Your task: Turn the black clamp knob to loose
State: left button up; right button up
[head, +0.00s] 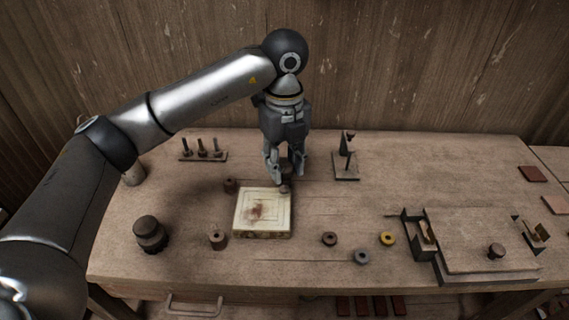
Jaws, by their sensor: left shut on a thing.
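My left gripper (285,178) points straight down at the back right corner of a pale square block (262,232) with a reddish-brown stain on top. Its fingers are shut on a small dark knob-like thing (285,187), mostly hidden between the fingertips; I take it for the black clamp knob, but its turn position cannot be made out. Similar small dark round pieces stand at the block's back left (230,185) and front left (217,239). My right gripper is not in view.
A dark stepped cylinder (150,234) stands at the left. A rack of pegs (203,152) and a small stand (346,166) are at the back. A wooden press (470,238) fills the right front.

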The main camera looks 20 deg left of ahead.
aim_at(284, 167)
pick_arm(q)
jog(key=shift+r+n, duration=0.1)
jog(key=shift+n, duration=1.4)
jog(key=o, duration=1.1)
jog(key=shift+c, duration=0.2)
notch_tip(284, 167, up, 12)
